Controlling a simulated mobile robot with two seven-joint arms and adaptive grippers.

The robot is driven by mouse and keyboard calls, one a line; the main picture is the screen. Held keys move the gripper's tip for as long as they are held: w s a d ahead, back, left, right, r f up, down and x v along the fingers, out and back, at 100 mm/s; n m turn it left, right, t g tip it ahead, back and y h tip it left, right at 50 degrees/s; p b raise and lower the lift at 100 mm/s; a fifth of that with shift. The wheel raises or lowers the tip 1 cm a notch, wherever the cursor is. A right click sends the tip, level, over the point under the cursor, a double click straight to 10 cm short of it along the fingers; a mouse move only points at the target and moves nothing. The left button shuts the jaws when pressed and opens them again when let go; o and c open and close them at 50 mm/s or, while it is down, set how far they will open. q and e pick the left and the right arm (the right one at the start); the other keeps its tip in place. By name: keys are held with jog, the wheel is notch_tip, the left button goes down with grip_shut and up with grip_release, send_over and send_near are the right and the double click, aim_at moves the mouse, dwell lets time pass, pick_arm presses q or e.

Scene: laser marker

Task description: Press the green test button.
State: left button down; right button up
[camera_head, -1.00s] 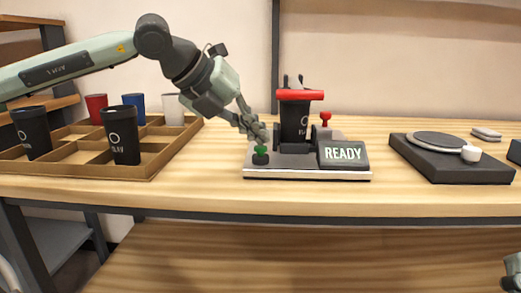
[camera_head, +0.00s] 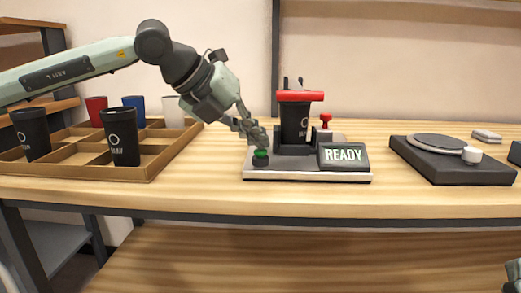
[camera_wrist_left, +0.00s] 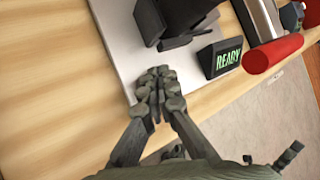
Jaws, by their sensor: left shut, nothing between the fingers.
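The green test button (camera_head: 260,154) sits on a dark round base at the front left of the marking machine (camera_head: 300,175). My left gripper (camera_head: 261,139) is shut and empty, its fingertips right over the button. They cover its top and appear to touch it. Only a low green band shows below them. In the left wrist view the shut fingertips (camera_wrist_left: 158,87) lie over the machine's light base plate (camera_wrist_left: 124,40), and the button is hidden. The display (camera_head: 343,154) reads READY. A small part of my right gripper or arm (camera_head: 513,272) shows at the lower right edge.
A black cup (camera_head: 295,122) stands in the machine under a red bar (camera_head: 300,96). A red knob (camera_head: 325,118) is behind the display. A divided tray (camera_head: 75,171) with several cups is left. A dark device with a round plate (camera_head: 450,168) is right.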

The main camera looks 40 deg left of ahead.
aim_at(257, 151)
pick_arm(q)
jog(key=shift+f, duration=0.15)
dwell(0.4)
jog(key=shift+r+p, duration=0.65)
jog(key=shift+r, duration=0.3)
notch_tip(257, 151, up, 5)
jog(key=p, duration=0.4)
dwell(0.6)
